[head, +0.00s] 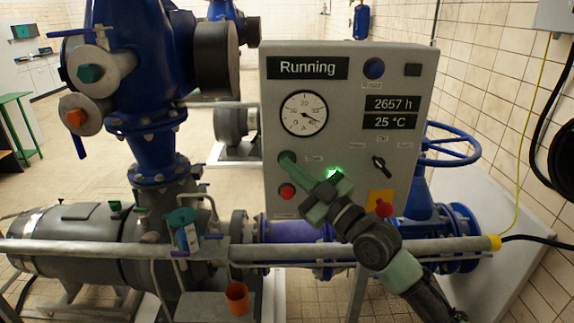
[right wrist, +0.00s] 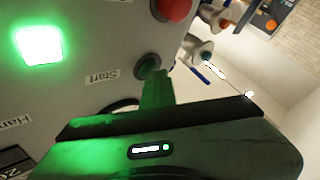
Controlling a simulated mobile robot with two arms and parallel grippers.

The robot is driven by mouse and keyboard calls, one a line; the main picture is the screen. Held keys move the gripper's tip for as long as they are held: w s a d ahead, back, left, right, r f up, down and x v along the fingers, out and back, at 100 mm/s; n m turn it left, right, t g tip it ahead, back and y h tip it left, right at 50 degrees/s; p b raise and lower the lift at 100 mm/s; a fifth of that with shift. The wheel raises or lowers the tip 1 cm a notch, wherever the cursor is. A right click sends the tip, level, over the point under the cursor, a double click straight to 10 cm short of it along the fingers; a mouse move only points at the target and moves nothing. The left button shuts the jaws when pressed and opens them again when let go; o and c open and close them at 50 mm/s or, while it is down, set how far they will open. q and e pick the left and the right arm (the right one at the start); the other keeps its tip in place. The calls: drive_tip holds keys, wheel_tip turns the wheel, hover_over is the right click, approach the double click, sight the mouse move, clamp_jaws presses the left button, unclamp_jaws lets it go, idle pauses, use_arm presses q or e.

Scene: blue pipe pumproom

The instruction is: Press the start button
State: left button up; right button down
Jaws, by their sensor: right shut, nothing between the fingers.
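The grey control panel (head: 345,125) stands in the middle of the head view, and its display (head: 307,68) reads "Running". In the right wrist view the start button (right wrist: 148,65) is beside the upside-down "Start" label. My right gripper (head: 291,163) is shut and empty, with its fingertips at the button. In the right wrist view the fingertips (right wrist: 152,78) cover part of it and appear to touch it. My left gripper is in neither view.
A green lamp (right wrist: 39,45) glows on the panel. A red button (head: 287,191) sits just below the start button, and a red emergency knob (head: 384,208) on yellow is lower right. A grey rail (head: 130,250) crosses in front. Blue pipework (head: 140,60) stands left.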

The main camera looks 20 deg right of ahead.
drive_tip(key=shift+s+a, duration=0.1)
drive_tip(key=shift+s, duration=0.3)
drive_tip(key=shift+s+p, duration=0.1)
drive_tip(key=shift+p, duration=0.25)
drive_tip(key=s+p, duration=0.1)
drive_tip(key=s+a+p, duration=0.1)
drive_tip(key=s, duration=0.1)
drive_tip(key=s+p, duration=0.1)
drive_tip(key=s, duration=0.1)
drive_tip(key=shift+s+a, duration=0.25)
drive_tip(key=shift+a, duration=0.1)
drive_tip(key=shift+f, duration=0.1)
